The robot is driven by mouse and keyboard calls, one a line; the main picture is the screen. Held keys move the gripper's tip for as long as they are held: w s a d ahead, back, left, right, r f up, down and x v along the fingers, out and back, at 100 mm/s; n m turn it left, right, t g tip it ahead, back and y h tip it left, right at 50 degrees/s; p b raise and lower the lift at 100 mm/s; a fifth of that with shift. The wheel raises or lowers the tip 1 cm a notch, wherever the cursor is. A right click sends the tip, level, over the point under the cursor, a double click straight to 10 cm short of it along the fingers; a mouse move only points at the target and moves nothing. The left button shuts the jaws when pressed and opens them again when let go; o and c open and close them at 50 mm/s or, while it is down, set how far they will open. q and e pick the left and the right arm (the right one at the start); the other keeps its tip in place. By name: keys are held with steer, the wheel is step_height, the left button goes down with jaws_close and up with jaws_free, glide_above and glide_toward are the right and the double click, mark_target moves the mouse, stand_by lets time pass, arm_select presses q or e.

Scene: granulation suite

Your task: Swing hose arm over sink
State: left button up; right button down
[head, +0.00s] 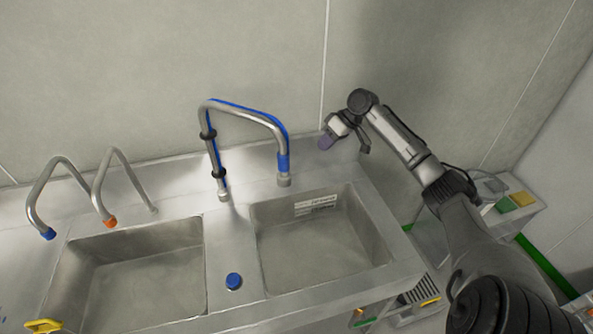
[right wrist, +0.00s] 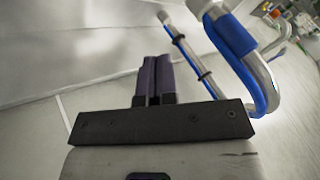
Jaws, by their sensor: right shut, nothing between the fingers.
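The hose arm (head: 247,108) is a bent steel pipe with a blue hose clipped along it by black clamps. It rises from the counter behind the two sinks and bends to the right. Its blue-collared outlet (head: 284,166) hangs by the back edge of the right sink (head: 385,262) in the picture. My right gripper (head: 327,141) is shut and empty, to the right of the outlet and apart from it. In the right wrist view the purple fingers (right wrist: 155,72) are together, with the hose arm (right wrist: 233,36) to their right. My left gripper is not in view.
Two plain bent taps, one blue-tipped (head: 46,205) and one orange-tipped (head: 103,196), stand at the left sink (head: 60,290). A blue knob (head: 233,281) sits between the sinks. The wall (head: 260,50) is close behind.

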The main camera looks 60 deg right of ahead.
steer(key=shift+a, duration=0.1)
stand_by(0.4)
steer(key=w+a+f+p, duration=0.2)
steer(key=w+a+f, duration=0.3)
steer(key=a+f, duration=0.2)
steer(key=shift+w+a+f+p, duration=0.25)
steer(key=shift+w+f+p, duration=0.1)
steer(key=shift+f, duration=0.15)
stand_by(0.3)
